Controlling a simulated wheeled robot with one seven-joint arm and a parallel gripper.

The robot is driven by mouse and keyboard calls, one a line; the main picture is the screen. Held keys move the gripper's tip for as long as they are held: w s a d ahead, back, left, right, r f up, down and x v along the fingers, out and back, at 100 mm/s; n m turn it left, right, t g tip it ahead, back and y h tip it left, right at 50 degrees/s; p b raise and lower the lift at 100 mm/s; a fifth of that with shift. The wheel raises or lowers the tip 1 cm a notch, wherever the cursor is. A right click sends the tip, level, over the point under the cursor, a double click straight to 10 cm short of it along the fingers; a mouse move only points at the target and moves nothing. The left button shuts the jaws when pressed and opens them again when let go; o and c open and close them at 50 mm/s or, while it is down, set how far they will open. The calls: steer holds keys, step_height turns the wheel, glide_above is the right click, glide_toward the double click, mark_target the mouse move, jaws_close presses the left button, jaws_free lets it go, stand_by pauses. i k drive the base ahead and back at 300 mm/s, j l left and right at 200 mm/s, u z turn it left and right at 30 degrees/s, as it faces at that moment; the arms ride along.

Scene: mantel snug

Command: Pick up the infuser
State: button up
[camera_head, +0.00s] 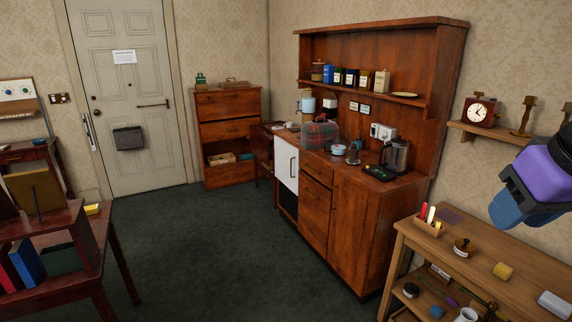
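I cannot pick out the infuser with certainty. A small grey metal piece with an upright part (353,157) stands on the counter of the wooden dresser (345,205), beside a pale blue-and-white cup-like item (339,149). It is too small to tell if this is the infuser. A small brown piece with a dark knob (464,247) sits on the low wooden table at the right. Purple and blue parts of my arm with a dark bracket show at the right edge. No gripper fingertips can be made out.
The dresser counter also holds a plaid domed cover (319,133), a glass jug (396,156) and a dark scale-like device (379,173). The green carpet (210,250) is clear.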

mark_target(354, 151)
steer(key=i+l+u, duration=0.15)
steer(key=i+u, duration=0.3)
steer(key=i, duration=1.35)
steer(key=i+z, duration=0.45)
steer(key=i+j+z, duration=0.8)
steer(key=i+z, duration=0.15)
steer(key=i+j+z, duration=0.45)
steer(key=j, duration=0.15)
